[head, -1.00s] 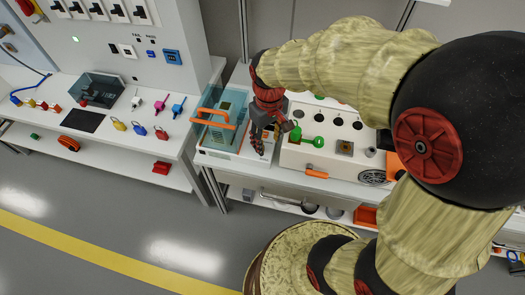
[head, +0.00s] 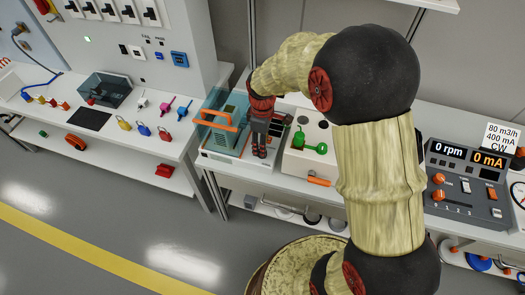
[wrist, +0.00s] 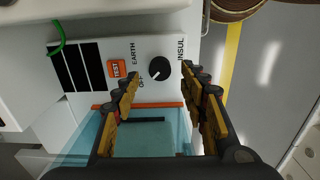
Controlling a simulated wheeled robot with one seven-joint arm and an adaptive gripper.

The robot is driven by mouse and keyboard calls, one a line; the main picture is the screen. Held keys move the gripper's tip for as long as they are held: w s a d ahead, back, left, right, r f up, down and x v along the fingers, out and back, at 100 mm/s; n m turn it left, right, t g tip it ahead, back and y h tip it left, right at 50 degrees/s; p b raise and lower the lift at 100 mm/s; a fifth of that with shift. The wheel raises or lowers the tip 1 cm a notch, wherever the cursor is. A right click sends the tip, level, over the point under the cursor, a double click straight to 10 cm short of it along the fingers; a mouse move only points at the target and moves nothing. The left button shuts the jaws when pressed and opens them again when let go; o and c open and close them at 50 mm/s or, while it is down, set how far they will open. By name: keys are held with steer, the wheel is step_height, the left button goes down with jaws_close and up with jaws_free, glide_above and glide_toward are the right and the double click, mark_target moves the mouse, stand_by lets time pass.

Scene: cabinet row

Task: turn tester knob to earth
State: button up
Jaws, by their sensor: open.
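The tester (head: 213,152) is a white and teal unit with a clear lid and an orange handle, at the left end of the bench in the head view. In the wrist view its panel (wrist: 182,48) carries a round black knob (wrist: 160,68). EARTH, OFF and INSUL are printed around the knob, and its white mark points toward OFF. An orange TEST button (wrist: 117,68) is beside it. My gripper (head: 262,150) points down at the tester's right side, hiding the knob in the head view. In the wrist view my gripper (wrist: 162,76) is open, fingertips on either side of the knob; contact is unclear.
The tester's clear lid (wrist: 95,140) is close to my fingers. A white box (head: 298,162) with a green key-like part (head: 311,145) stands just right of my gripper. A control console (head: 465,185) is farther right. A gap separates the left workbench (head: 185,150) from this bench.

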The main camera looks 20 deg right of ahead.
steer(key=shift+f+b, duration=0.55)
steer(key=shift+f, duration=1.35)
steer(key=shift+c, duration=0.3)
jaws_close()
steer(key=shift+r+m+p, duration=0.1)
steer(key=shift+m+p, duration=0.8)
steer(key=shift+p, duration=0.05)
steer(key=m+p, duration=0.2)
steer(key=m, duration=0.1)
steer(key=shift+r+m, duration=0.1)
steer(key=shift+m, duration=0.2)
steer(key=m+p, duration=0.3)
steer(key=m, duration=0.3)
steer(key=shift+p, duration=0.35)
steer(key=shift+m, duration=0.3)
